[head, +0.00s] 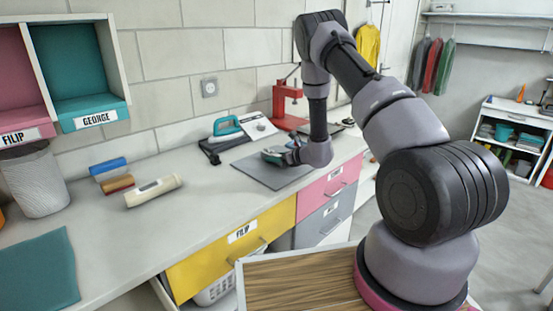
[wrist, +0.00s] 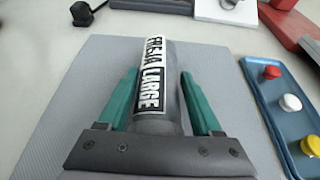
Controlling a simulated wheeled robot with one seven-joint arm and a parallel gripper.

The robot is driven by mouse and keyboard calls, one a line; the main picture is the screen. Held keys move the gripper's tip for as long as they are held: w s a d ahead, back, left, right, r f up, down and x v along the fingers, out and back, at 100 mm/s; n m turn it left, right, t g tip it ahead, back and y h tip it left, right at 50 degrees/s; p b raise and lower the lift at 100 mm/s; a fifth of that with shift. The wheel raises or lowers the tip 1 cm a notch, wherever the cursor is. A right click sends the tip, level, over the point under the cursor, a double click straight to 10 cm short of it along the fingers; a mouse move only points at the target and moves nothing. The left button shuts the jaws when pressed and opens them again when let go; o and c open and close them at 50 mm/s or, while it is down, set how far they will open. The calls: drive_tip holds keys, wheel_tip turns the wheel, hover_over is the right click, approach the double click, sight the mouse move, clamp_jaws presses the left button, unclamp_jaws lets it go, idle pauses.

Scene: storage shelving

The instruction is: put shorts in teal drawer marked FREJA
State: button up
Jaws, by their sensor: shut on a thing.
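My gripper (wrist: 157,78) has teal fingers on both sides of a grey, roll-shaped thing (wrist: 183,105) and is shut on it. Its black-and-white label reads LARGE under a name that looks like FREJA. I cannot tell whether it is the shorts. It is over or on a grey mat (wrist: 90,75). In the head view my gripper (head: 273,155) is low over the same mat (head: 285,181) on the counter; the roll is hardly visible there. A teal drawer (head: 93,118) at upper left is marked GEORGE. I see no drawer marked FREJA.
A pink drawer (head: 25,133) marked FILIP hangs at upper left. A yellow drawer (head: 205,263), also FILIP, is under the counter, beside pink (head: 318,195) and grey (head: 315,228) drawers. A teal iron (head: 227,126) and red press (head: 287,100) stand behind the mat. A blue tray (wrist: 262,92) lies right of it.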

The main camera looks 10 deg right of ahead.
drive_tip(key=shift+f, duration=0.15)
drive_tip(key=o, duration=1.5)
